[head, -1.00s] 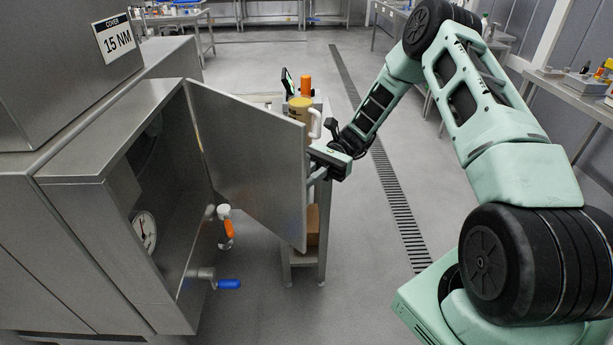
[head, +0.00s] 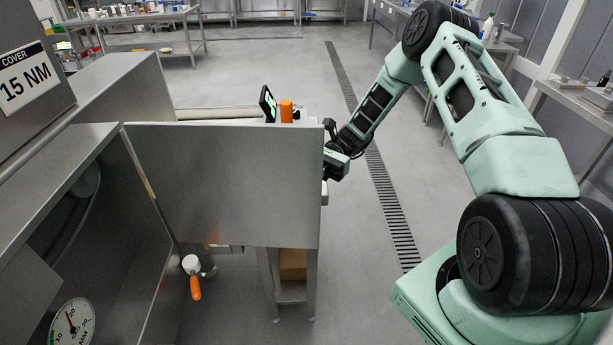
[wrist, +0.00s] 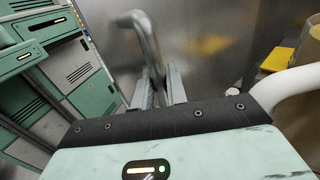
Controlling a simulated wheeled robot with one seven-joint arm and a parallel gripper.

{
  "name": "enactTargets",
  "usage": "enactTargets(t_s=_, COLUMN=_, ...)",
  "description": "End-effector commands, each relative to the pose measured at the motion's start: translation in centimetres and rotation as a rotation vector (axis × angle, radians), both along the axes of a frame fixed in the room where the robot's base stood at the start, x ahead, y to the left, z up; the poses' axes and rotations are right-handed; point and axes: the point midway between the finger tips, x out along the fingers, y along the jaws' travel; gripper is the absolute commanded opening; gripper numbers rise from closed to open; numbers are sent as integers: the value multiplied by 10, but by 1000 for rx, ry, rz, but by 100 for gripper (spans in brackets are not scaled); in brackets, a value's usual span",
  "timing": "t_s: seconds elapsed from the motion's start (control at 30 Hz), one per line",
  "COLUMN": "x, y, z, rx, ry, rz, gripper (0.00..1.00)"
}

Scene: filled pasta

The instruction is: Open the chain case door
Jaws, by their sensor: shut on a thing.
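The chain case door (head: 225,185) is a flat steel panel, standing swung out from the steel case (head: 95,200) in the head view. Its far side faces my gripper, so the handle is hidden there. In the wrist view my gripper (wrist: 160,85) has its fingers shut on the door's bent metal handle (wrist: 143,40), close against the brushed steel door face (wrist: 195,50). In the head view my wrist shows just beyond the door's right edge, and the fingertips are hidden behind it. A round gauge (head: 72,325) shows by the open case.
A small stand (head: 290,285) with an orange-topped item (head: 286,111) and a screen (head: 268,104) is close behind the door. A white curved pipe (wrist: 290,85) is near my gripper's right. Open floor lies around the drain (head: 385,190).

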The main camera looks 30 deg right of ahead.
Motion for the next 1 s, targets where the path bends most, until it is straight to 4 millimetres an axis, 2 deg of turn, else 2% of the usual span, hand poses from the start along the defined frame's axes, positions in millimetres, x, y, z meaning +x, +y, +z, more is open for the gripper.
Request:
enactTargets(t_s=0.47, x=2, y=4, z=0, rx=2, ry=-2, rz=-1, gripper=0)
enactTargets(t_s=0.5, x=2, y=4, z=0, rx=1, ry=-2, rz=-1, gripper=23)
enactTargets(t_s=0.53, x=1, y=3, z=0, rx=1, ry=-2, rz=0, gripper=31)
enactTargets(t_s=0.87, x=1, y=0, z=-1, rx=0, ry=-1, rz=-1, gripper=32)
enactTargets(t_s=1.0, x=6, y=-12, z=-3, rx=-1, ry=-3, rz=-3, gripper=32)
